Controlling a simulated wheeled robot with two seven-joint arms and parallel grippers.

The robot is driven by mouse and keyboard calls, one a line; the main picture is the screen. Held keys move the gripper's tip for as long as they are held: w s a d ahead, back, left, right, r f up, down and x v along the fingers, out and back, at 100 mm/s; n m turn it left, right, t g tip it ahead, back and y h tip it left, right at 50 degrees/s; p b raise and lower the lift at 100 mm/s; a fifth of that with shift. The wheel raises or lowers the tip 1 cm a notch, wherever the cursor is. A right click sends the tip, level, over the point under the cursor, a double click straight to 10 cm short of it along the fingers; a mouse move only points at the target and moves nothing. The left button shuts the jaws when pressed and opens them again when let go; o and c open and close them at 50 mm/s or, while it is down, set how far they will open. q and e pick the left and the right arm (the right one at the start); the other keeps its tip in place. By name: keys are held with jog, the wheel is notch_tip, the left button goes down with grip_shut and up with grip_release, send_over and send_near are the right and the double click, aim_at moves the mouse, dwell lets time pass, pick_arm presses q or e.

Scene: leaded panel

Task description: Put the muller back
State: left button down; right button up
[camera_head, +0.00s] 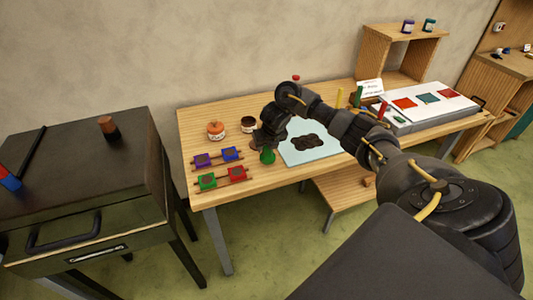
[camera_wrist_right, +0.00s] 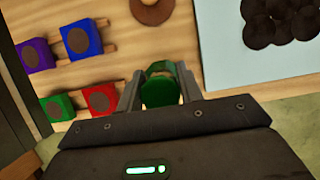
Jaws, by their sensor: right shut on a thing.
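The green muller (camera_head: 267,156), a flared piece, is between the fingertips of my right gripper (camera_head: 269,141), over the front part of the wooden table. In the right wrist view the muller (camera_wrist_right: 160,92) shows as a round green shape between the two shut fingers. I cannot tell whether the muller touches the table. My left gripper is not in view.
A pale slab (camera_head: 322,157) with dark blotches lies right of the gripper. Purple, blue, green and red blocks (camera_head: 237,173) sit on wooden rails to the left. An orange pot (camera_head: 215,130) and a dark jar (camera_head: 248,124) stand behind. A dark cabinet (camera_head: 85,160) is at left.

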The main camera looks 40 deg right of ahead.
aim_at(266, 152)
notch_tip(266, 152, down, 2)
jog(key=shift+w+f+p, duration=0.1)
jog(key=shift+p, duration=0.5)
jog(key=shift+f, duration=0.5)
jog(key=shift+f, duration=0.15)
jog(key=o, duration=1.1)
